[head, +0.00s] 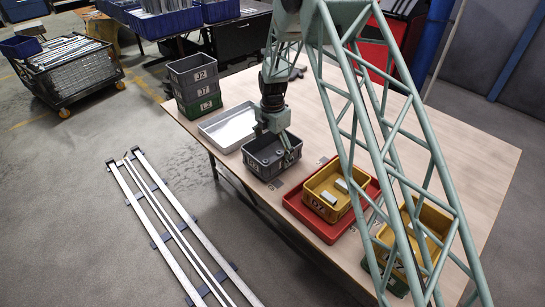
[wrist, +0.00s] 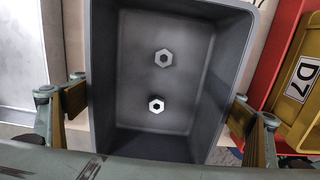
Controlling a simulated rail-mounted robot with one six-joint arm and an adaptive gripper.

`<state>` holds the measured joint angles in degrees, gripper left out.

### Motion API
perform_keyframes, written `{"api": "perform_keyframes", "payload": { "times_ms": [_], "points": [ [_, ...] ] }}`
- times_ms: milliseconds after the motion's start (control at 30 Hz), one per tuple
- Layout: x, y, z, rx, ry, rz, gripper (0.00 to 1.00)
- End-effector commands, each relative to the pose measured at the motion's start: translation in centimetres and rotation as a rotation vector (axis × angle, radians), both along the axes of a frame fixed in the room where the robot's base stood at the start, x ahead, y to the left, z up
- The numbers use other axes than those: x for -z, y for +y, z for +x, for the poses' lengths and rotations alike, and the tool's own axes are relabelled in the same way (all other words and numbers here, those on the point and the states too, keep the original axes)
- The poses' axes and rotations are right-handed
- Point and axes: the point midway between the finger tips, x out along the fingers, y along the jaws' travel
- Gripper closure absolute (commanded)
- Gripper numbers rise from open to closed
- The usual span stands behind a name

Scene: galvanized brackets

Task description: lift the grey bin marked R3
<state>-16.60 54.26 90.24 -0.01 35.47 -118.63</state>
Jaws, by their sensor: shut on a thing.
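The grey bin (head: 262,166) is at the left front edge of the table in the head view. The mark on its near side is too small to read surely. The wrist view looks down into this bin (wrist: 190,70), where two hex nuts (wrist: 156,105) lie on its floor. My gripper (head: 280,140) is over the bin and shut on it. In the wrist view my gripper (wrist: 158,108) has one finger at each side of the bin. I cannot tell whether the bin's base touches the table.
A metal tray (head: 211,128) lies just left of the bin. A stack of grey bins (head: 194,78) on a green one stands behind it. A yellow bin marked D7 (head: 318,205) sits in a red tray (head: 296,208) to the right. Another yellow bin (head: 435,215) is farther right, partly behind my arm.

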Motion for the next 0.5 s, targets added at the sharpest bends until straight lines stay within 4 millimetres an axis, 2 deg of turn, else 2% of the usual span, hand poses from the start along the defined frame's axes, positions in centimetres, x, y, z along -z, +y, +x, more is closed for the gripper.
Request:
{"api": "perform_keyframes", "payload": {
  "times_ms": [200, 500],
  "points": [
    [-3.2, 0.0, 0.1, 0.0, -0.002, 0.001, 0.23],
    [-6.9, 0.0, 0.1, 0.0, -0.001, 0.0, 0.23]
  ]
}}
